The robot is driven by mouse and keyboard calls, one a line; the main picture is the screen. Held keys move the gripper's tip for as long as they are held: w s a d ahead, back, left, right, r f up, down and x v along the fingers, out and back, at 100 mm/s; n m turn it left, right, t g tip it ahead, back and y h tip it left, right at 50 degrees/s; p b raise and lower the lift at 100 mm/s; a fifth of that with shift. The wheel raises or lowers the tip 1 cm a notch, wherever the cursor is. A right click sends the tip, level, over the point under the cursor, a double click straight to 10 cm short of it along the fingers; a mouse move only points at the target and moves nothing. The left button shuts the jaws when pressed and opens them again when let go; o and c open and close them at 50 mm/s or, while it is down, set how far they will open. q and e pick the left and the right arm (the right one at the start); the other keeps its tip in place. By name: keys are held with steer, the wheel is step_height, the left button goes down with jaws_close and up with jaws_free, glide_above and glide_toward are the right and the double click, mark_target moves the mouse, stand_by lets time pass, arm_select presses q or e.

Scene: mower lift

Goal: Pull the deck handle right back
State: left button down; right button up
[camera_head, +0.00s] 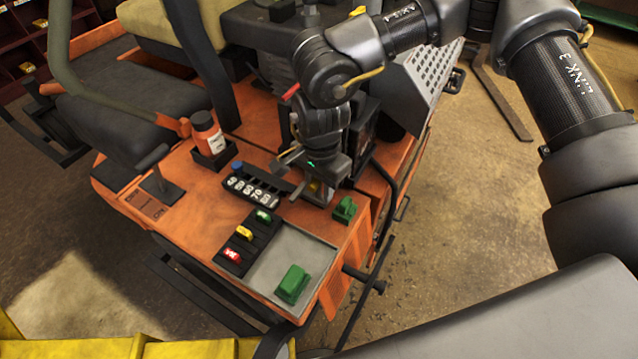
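A grey T-shaped lever (158,175) stands upright in a black base at the left of the orange mower console; I take it for the deck handle. A small lettered plate (146,205) lies beside its base. My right gripper (293,173) is over the middle of the console, well to the right of that lever, beside a black strip with white digits (250,190). Its two fingers look spread apart, with nothing clearly held between them. My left gripper is out of view.
An orange bottle (207,133) stands in a black holder between the lever and my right gripper. Green, yellow and red switches (240,235) and a grey tray (285,262) with a green block (292,285) are nearer. The mower seat (130,118) and bars rise behind.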

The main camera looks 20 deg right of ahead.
steer(key=shift+r, duration=0.3)
step_height(320, 180, up, 9)
steer(key=b, duration=0.3)
steer(key=shift+f+b, duration=0.15)
steer(key=shift+b, duration=0.15)
steer(key=shift+r, duration=0.8)
